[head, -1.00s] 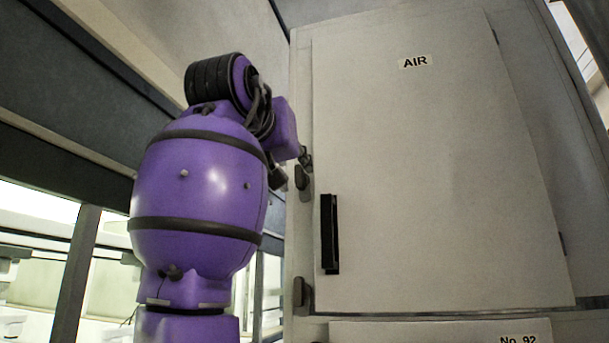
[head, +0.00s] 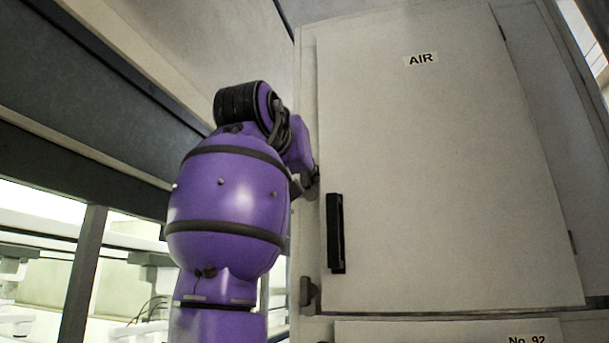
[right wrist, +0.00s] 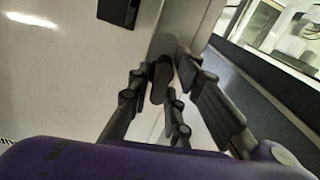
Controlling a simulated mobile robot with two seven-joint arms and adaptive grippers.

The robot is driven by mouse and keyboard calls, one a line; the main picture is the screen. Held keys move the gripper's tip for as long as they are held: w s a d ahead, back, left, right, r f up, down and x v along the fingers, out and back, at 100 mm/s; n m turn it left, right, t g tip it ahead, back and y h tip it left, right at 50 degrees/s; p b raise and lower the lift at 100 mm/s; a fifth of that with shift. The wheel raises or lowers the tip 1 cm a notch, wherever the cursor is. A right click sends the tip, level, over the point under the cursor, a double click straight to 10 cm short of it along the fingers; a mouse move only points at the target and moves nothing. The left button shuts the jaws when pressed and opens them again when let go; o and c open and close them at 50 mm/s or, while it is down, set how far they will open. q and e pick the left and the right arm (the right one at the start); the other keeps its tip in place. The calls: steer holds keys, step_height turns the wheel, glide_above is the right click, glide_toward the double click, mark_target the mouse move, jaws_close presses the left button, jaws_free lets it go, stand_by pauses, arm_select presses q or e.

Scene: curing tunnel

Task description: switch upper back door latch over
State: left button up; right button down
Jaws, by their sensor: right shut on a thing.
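The upper back door latch (right wrist: 160,82) is a small dark grey lever on the narrow edge beside the "AIR" door (head: 440,180). In the right wrist view it stands between the dark fingers of my right gripper (right wrist: 165,92), which is shut on it. In the head view my right gripper (head: 308,183) is at the door's left edge, partly behind my purple wrist, and covers most of the upper latch. A lower latch (head: 309,292) of the same kind shows below, untouched. My left gripper is not in view.
A black vertical handle (head: 335,233) is on the door close to the right of my gripper; it also shows in the right wrist view (right wrist: 118,10). A panel marked "No 92" (head: 440,331) lies below. Dark frame posts (head: 80,265) stand at left.

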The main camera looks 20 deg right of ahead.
steer(key=shift+m, duration=0.7)
steer(key=c, duration=1.8)
jaws_free()
steer(key=shift+o, duration=0.2)
steer(key=v, duration=1.2)
